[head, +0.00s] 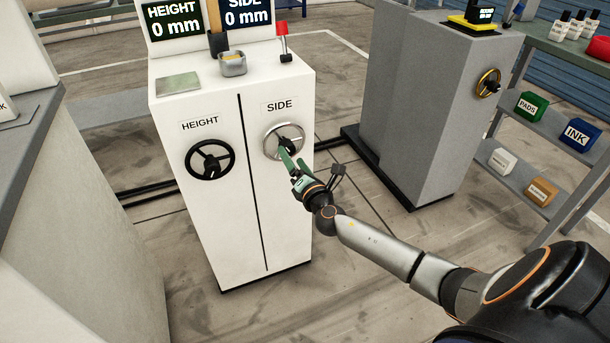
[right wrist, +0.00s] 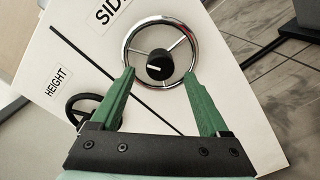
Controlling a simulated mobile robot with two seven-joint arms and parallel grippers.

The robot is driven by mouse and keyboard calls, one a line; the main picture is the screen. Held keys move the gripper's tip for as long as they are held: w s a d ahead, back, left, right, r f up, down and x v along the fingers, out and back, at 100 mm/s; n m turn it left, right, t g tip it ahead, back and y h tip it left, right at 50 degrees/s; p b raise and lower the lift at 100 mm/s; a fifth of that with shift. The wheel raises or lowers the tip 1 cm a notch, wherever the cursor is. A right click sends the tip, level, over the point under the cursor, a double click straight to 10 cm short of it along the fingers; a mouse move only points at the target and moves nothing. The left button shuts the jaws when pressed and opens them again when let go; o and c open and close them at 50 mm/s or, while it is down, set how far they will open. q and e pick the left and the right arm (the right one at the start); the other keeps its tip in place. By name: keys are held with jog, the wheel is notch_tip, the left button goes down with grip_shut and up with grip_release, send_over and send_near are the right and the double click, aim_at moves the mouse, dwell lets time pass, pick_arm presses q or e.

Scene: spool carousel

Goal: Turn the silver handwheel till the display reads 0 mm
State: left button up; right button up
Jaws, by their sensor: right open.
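The silver handwheel (head: 266,139) is on the front of a white cabinet, under the SIDE label. In the right wrist view, the handwheel (right wrist: 160,64) shows its chrome rim, spokes and black hub. The SIDE display (head: 246,14) on top of the cabinet reads 0 mm. My right gripper (head: 293,160) is in front of the handwheel's lower right part. Its green fingers are open, with the tips on either side of the hub in the wrist view and nothing held between them. I cannot tell whether they touch the wheel. My left gripper is out of view.
A black handwheel (head: 210,160) under the HEIGHT label is to the left, and the HEIGHT display (head: 174,22) also reads 0 mm. A red-topped lever (head: 283,42) stands on the cabinet. A grey cabinet (head: 420,110) with a golden wheel (head: 487,82) is at right.

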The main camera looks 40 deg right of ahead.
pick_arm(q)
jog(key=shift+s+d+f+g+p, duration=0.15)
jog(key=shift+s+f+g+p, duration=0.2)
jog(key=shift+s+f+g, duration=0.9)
pick_arm(e)
jog(key=v, duration=0.8)
jog(key=shift+s, duration=0.4)
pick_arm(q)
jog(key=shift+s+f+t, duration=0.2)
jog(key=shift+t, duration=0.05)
pick_arm(e)
jog(key=shift+a, duration=0.1)
